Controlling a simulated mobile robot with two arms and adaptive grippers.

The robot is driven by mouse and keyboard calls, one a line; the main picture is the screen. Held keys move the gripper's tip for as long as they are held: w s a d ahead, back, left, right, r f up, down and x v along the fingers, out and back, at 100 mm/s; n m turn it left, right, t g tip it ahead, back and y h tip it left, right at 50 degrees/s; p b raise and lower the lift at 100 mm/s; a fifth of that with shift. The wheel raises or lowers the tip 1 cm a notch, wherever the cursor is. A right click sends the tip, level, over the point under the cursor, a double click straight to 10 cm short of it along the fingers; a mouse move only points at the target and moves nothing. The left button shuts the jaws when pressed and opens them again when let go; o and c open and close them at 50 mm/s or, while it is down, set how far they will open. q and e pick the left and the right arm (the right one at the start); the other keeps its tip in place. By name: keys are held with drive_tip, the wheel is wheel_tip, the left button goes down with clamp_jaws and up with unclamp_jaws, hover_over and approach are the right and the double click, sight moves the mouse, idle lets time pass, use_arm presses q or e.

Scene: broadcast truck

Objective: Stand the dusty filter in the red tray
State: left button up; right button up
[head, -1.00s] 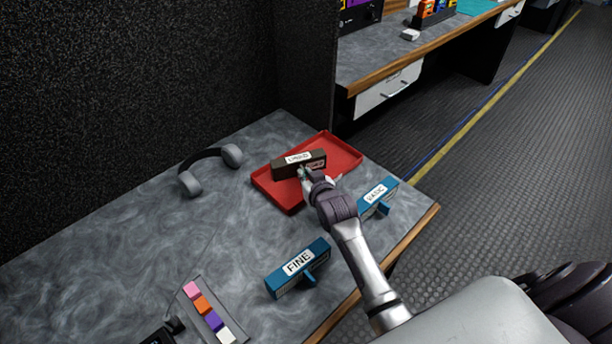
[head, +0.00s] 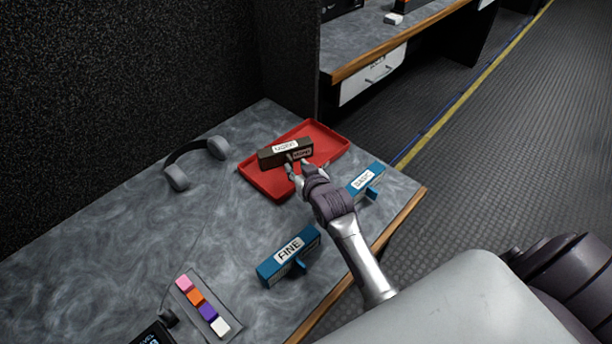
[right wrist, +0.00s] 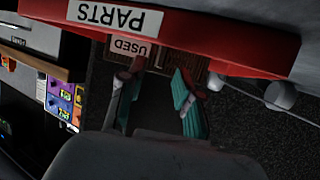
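The dusty filter (head: 272,159) is a dark brown block with a white label on top and a second label on its front. It stands in the red tray (head: 262,187), toward the back left. In the right wrist view its USED label (right wrist: 130,46) shows beyond the tray's red wall (right wrist: 225,48). My right gripper (head: 298,170) is open just in front of the filter, over the tray. Its two teal-padded fingers (right wrist: 158,75) are spread in the right wrist view, with nothing seen gripped. My left gripper is not in view.
Blue filters, FINE (head: 289,257) and BASIC (head: 367,181), stand on the grey desk in front and to the right. Headphones (head: 196,160) lie left of the tray. A strip of coloured blocks (head: 203,304) lies at the front. A dark partition (head: 130,90) rises behind.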

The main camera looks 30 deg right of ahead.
drive_tip(key=v, duration=0.8)
drive_tip(key=shift+s+r, duration=0.15)
drive_tip(key=shift+s, duration=0.1)
